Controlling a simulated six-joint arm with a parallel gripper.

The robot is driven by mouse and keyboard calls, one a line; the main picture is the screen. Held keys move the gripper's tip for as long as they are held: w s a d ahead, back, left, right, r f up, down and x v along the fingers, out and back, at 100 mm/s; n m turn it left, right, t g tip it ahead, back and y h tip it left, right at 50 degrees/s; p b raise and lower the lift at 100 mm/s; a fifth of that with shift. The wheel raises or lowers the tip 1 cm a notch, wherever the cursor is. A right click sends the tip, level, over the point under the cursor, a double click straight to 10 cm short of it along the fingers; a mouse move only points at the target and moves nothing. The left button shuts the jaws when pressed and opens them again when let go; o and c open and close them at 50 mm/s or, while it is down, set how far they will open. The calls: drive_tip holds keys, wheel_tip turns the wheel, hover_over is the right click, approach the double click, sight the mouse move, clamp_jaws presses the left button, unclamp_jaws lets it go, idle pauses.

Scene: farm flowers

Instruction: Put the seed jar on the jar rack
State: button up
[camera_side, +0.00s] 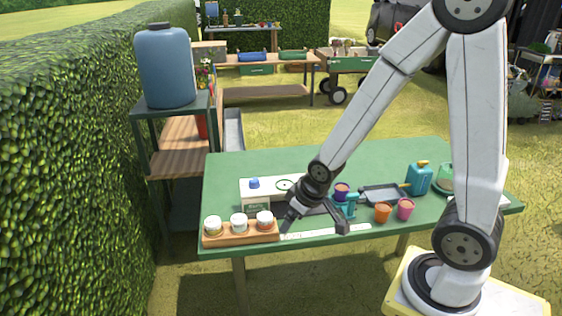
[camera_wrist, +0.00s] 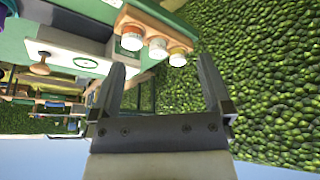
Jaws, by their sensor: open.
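A wooden jar rack (camera_side: 240,237) lies along the front left edge of the green table. Three small jars with pale lids, a left jar (camera_side: 213,226), a middle jar (camera_side: 239,223) and a right jar (camera_side: 264,221), stand upright in it. I cannot tell which is the seed jar. The rack (camera_wrist: 150,12) and its jars also show in the wrist view, beyond my fingertips. My gripper (camera_side: 315,216) is open, low over the table's front edge just right of the rack. Nothing shows between its fingers in the wrist view (camera_wrist: 163,68).
A hedge lies left.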

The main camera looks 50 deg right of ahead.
drive_tip(key=s+a+r, duration=0.1)
drive_tip(key=s+a+g, duration=0.1)
drive_tip(key=s+a+r+g, duration=0.1)
drive_tip(key=s, duration=0.1)
drive_tip(key=shift+s+r, duration=0.1)
drive_tip(key=shift+r, duration=0.25)
